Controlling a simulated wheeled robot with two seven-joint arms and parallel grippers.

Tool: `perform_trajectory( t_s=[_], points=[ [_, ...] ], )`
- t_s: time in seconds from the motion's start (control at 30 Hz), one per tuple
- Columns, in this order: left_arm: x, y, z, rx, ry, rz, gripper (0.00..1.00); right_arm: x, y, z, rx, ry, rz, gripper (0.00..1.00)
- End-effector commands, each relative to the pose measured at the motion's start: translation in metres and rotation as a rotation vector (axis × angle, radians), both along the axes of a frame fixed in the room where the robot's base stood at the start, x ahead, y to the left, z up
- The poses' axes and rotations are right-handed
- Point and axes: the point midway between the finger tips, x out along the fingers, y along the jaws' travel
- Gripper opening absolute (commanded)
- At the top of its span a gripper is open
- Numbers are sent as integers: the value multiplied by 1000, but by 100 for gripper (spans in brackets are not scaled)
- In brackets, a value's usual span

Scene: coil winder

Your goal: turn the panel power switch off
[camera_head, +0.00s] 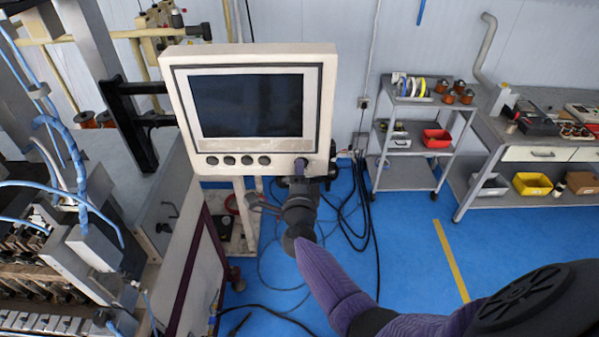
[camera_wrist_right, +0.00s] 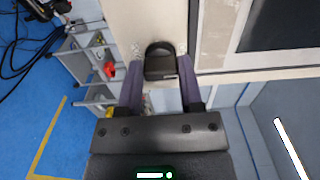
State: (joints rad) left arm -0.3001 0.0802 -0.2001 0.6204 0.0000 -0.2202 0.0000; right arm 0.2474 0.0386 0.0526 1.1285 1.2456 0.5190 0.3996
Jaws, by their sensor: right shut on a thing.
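The cream panel (camera_head: 326,120) stands at centre left in the head view, with a dark screen (camera_head: 247,105) and a row of dark round buttons (camera_head: 237,160) below it. The black power switch (camera_wrist_right: 161,62) is on the panel's lower right corner, seen close in the right wrist view. My right gripper (camera_head: 303,168) reaches this corner from below. Its two purple fingers are shut on the switch, one on each side, as the wrist view (camera_wrist_right: 160,72) shows. The fingers partly hide the switch in the head view. I cannot tell its on or off position. My left gripper is not in view.
The winding machine (camera_head: 95,190) with blue hoses stands close on the left. Black cables (camera_head: 350,215) lie on the blue floor behind my right arm. A grey trolley (camera_head: 413,101) and a workbench (camera_head: 540,152) stand at the back right.

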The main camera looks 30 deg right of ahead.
Motion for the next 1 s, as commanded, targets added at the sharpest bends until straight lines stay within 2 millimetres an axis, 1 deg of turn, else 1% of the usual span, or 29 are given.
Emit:
perform_trajectory(
  t_s=[0.5,0.53,0.57,0.6,0.7,0.93,1.0],
  points=[
    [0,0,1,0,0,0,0,0,0,-1,-15,12,1,0],
    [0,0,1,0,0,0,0,0,0,-1,-15,12,1,49],
    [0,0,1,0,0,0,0,0,0,-1,-15,12,1,55],
    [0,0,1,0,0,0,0,0,0,-1,-14,11,0,64],
    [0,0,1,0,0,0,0,0,0,-1,-15,10,0,82],
    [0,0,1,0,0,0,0,0,0,0,-14,10,0,82],
    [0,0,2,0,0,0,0,-3,2,-1,-13,11,1,82]
  ],
)
